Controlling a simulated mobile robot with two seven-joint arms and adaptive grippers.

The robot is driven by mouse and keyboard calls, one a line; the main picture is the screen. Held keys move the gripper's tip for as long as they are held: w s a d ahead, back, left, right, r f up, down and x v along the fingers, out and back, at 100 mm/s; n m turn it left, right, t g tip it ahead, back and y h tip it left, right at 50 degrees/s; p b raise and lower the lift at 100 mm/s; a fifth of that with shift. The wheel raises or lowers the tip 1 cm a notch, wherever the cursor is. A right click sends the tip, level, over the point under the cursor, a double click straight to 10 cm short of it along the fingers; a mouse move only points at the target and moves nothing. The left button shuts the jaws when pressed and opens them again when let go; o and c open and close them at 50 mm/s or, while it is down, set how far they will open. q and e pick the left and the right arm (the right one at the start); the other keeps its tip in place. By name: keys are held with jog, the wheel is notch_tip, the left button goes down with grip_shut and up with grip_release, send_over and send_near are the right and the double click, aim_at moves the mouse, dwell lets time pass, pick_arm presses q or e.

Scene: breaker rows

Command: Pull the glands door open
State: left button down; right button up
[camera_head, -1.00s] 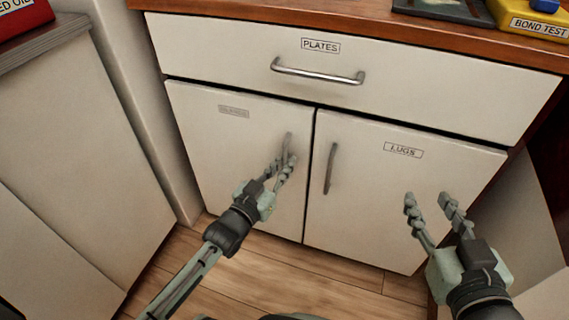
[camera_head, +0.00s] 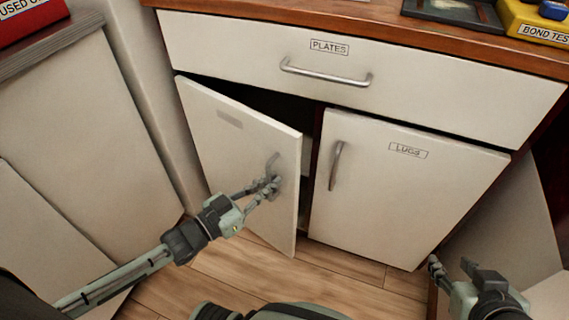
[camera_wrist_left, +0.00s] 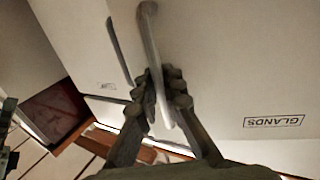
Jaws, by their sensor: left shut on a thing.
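The glands door (camera_head: 235,150) is the left cabinet door and stands partly open, hinged on its left side. Its label reads GLANDS in the left wrist view (camera_wrist_left: 274,121); in the head view the label is too faint to read. My left gripper (camera_head: 272,186) is shut on the door's grey handle (camera_head: 273,160). The left wrist view shows the fingers (camera_wrist_left: 160,95) on both sides of the handle bar (camera_wrist_left: 152,45). My right gripper (camera_head: 452,266) is at the lower right, away from the doors, its fingers apart and nothing seen between them.
The lugs door (camera_head: 410,190) is shut, right of the opening. The plates drawer (camera_head: 440,95) above is shut. A grey-white cabinet (camera_head: 80,130) stands close on the left. Wooden floor (camera_head: 330,275) is clear in front of the doors.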

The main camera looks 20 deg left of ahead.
pick_arm(q)
jog(key=s+a+m+g+h, duration=0.6)
jog(key=s+a+g+h, duration=0.1)
jog(key=s+a, duration=0.9)
jog(key=shift+s+a+m, duration=0.25)
jog(key=shift+s+m, duration=0.05)
jog(key=shift+s, duration=0.05)
pick_arm(e)
jog(key=shift+w+a+r, duration=0.1)
jog(key=shift+w+a, duration=0.05)
jog(key=shift+a, duration=0.05)
pick_arm(q)
jog(key=c, duration=1.9)
grip_release()
pick_arm(e)
jog(key=shift+d, duration=0.1)
pick_arm(q)
notch_tip(320, 180, up, 10)
